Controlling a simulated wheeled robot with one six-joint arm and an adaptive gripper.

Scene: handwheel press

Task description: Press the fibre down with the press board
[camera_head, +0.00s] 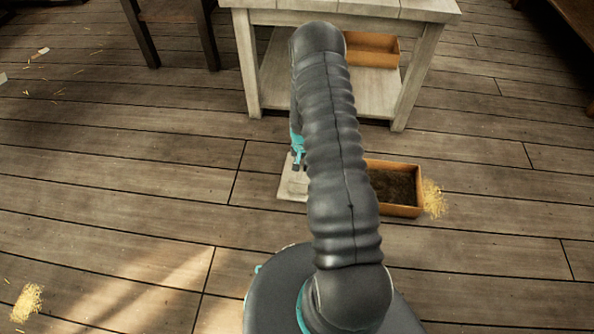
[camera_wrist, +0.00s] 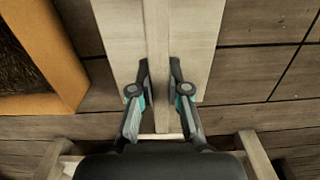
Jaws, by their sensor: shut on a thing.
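The press board (camera_head: 290,188) is a pale wooden plate left of the box in the head view, partly hidden behind my arm. In the wrist view the press board (camera_wrist: 197,35) has a narrow raised rib along its middle. My gripper (camera_wrist: 160,72) has a finger on each side of this rib and is shut on it. My gripper also shows above the board in the head view (camera_head: 298,160). I cannot tell whether the board touches the floor. Dark brown fibre (camera_head: 396,187) lies inside an open orange-brown box (camera_head: 402,211); the fibre also shows in the wrist view (camera_wrist: 22,65).
A pale wooden table (camera_head: 408,85) stands behind, with another orange-brown box (camera_head: 372,49) on its lower shelf. Loose straw (camera_head: 434,199) lies at the box's right side, and more straw (camera_head: 27,302) lies at lower left. The plank floor left of the board is mostly clear.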

